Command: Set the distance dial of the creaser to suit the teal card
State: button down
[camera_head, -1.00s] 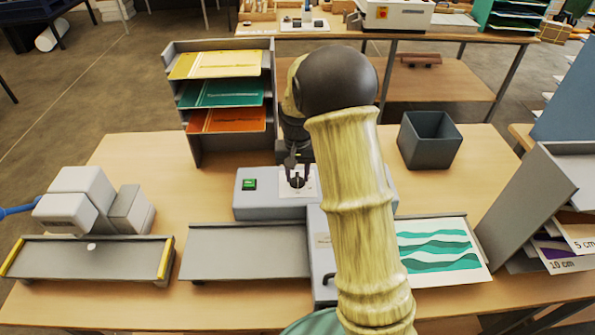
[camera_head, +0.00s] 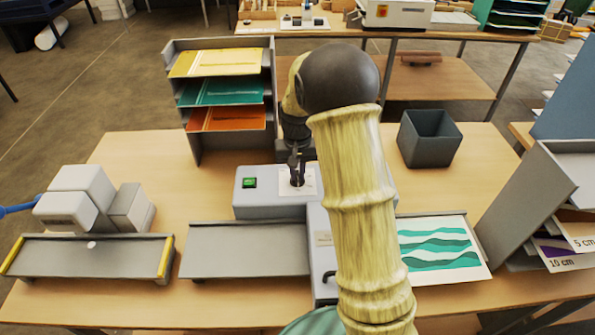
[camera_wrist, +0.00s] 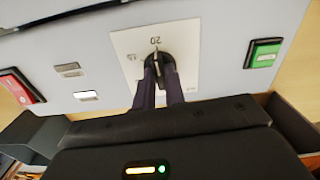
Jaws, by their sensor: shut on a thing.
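The creaser (camera_head: 275,207) is a grey machine in the middle of the table, with a green button (camera_head: 249,183) on its top. Its distance dial is a dark knob (camera_wrist: 157,56) on a white scale plate (camera_wrist: 185,42). In the wrist view a "20" mark stands at the plate's top edge, upside down, and a fainter mark is at its left. My gripper (camera_wrist: 165,85) is shut on the knob, and its fingers hide part of it. The teal card (camera_head: 440,243), white with teal waves, lies right of the creaser, partly behind my arm.
A rack (camera_head: 220,57) with yellow, teal and orange sheets stands behind the creaser. An open dark bin (camera_head: 429,138) is at the back right. A grey sorter with "5 cm" and "10 cm" labels (camera_head: 568,262) stands at right. Another machine (camera_head: 85,250) is at left.

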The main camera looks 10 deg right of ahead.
aim_at(297, 175)
jog(key=n, duration=0.5)
jog(key=shift+r, duration=0.1)
jog(key=n+p, duration=0.1)
jog(key=n, duration=0.5)
dwell(0.4)
jog(key=shift+w, duration=0.1)
jog(key=c, duration=1.5)
grip_release()
jog(key=shift+o, duration=0.2)
notch_tip(297, 175, up, 17)
jog(key=b, duration=0.2)
jog(key=shift+r, duration=0.2)
